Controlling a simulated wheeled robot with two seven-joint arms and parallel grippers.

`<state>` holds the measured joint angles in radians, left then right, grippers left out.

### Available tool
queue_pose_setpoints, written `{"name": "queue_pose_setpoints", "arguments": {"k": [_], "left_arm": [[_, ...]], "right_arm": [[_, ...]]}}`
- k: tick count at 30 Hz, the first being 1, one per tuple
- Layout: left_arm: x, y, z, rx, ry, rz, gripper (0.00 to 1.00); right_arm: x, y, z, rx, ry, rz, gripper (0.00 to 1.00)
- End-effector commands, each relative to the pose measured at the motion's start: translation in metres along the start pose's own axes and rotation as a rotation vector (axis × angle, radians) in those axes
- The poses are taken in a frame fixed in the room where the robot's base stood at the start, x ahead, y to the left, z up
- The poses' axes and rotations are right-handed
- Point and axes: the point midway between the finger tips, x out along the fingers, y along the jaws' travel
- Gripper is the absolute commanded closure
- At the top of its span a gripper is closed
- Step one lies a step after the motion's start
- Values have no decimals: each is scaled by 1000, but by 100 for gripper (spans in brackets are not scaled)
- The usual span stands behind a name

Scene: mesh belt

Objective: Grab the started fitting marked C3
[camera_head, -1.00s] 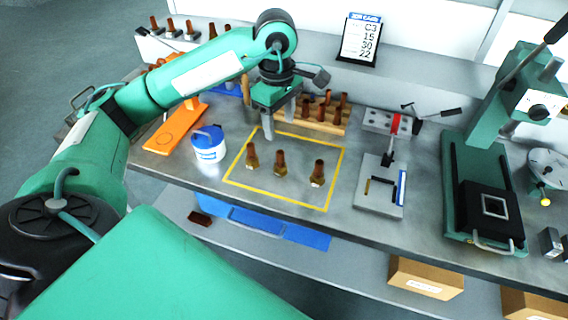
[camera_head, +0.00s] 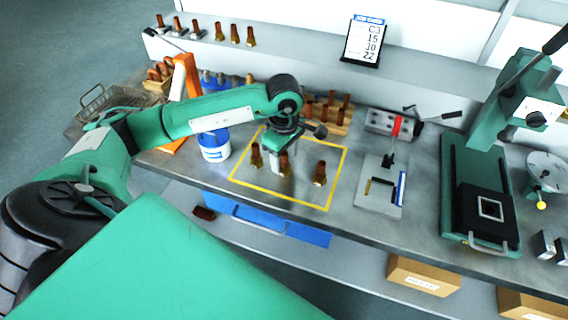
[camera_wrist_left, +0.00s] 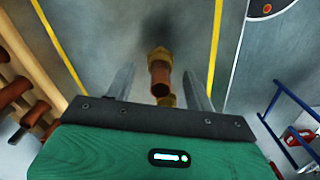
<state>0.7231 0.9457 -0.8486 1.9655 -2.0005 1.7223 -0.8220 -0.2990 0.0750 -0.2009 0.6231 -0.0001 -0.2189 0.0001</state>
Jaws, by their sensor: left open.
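Three copper-and-brass fittings stand upright inside a yellow outline on the bench: one at the left (camera_head: 256,156), a middle one (camera_head: 284,163) and one at the right (camera_head: 320,173). I cannot read a C3 mark on any of them. My left gripper (camera_head: 280,165) points down at the middle fitting, partly hiding it. In the left wrist view its open fingers (camera_wrist_left: 158,88) stand on either side of a fitting (camera_wrist_left: 160,74), with no clear contact. Part of another brass piece shows close below that fitting. My right gripper is out of view.
A job card (camera_head: 364,41) reading C3 at its top stands on the back shelf. A wooden rack of fittings (camera_head: 336,128) lies behind the outline. A blue-and-white tub (camera_head: 214,148) is left, a clamp fixture (camera_head: 379,190) right, and a green press (camera_head: 480,200) farther right.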

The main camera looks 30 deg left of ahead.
Motion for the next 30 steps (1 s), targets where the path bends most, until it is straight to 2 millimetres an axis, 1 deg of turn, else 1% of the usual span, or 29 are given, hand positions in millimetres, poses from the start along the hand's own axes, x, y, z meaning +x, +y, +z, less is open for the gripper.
{"name": "queue_pose_setpoints", "arguments": {"k": [1,4,11,12,14,18,20,27,30], "left_arm": [[6,-1,0,-1,1,-4,46],[14,0,0,-1,0,-1,46],[16,0,0,0,1,0,46],[16,0,0,0,1,0,50],[16,0,0,0,1,0,62],[16,0,0,0,1,0,89],[16,0,0,0,1,0,100],[15,0,0,-1,1,1,100],[11,0,0,-1,0,2,100]], "right_arm": [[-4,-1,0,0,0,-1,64],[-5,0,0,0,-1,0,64],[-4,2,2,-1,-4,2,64],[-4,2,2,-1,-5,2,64],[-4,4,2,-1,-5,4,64],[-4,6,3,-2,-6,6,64],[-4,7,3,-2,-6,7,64],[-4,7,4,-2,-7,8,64],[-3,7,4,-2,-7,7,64]]}}
